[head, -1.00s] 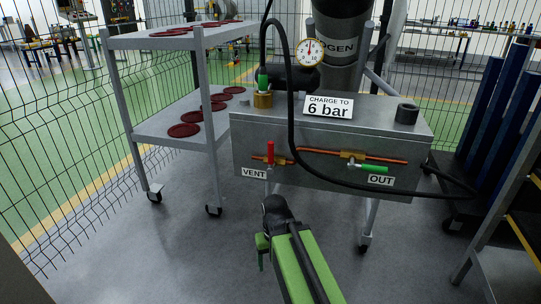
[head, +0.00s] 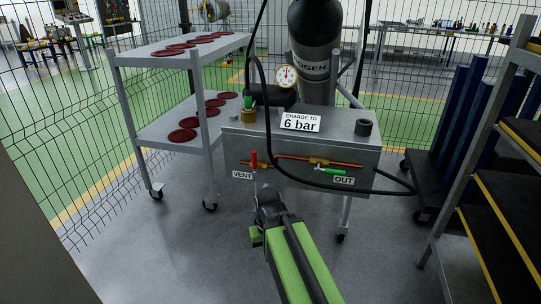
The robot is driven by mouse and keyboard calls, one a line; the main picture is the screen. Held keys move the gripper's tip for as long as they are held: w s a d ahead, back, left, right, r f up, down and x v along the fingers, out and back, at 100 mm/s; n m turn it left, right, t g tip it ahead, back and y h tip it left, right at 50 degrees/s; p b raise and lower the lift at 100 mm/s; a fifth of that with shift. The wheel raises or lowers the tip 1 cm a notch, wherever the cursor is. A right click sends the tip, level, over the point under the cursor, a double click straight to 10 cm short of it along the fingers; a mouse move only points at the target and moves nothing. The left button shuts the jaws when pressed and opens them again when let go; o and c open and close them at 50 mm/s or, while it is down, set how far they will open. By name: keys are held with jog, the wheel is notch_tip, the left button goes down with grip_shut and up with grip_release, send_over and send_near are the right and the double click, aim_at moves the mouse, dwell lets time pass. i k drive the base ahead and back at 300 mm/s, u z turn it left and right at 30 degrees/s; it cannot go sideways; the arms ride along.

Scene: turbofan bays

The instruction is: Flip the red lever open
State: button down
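The red lever (head: 254,160) stands upright on a copper pipe at the left of the grey box's front (head: 215,150), above the VENT label (head: 242,175). A green lever (head: 330,170) lies level along the pipe at the right, above the OUT label (head: 343,180). My green arm reaches forward from the bottom. My gripper (head: 257,236) is low in front of the box, below the red lever and apart from it. Its fingers are mostly hidden by the arm, so I cannot tell whether they are open.
A grey shelf cart (head: 130,62) with dark red discs stands at the left. A black hose (head: 268,120) loops across the box front and off to the right. A rack with yellow-edged shelves (head: 500,235) is at the right. The floor before the box is clear.

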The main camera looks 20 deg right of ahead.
aim_at(255, 168)
jog(key=z, duration=5.15)
jog(key=i, duration=0.15)
jog(key=u, duration=3.1)
jog(key=k, duration=1.1)
jog(key=u, duration=2.4)
jog(key=i, duration=1.1)
jog(key=z, duration=0.05)
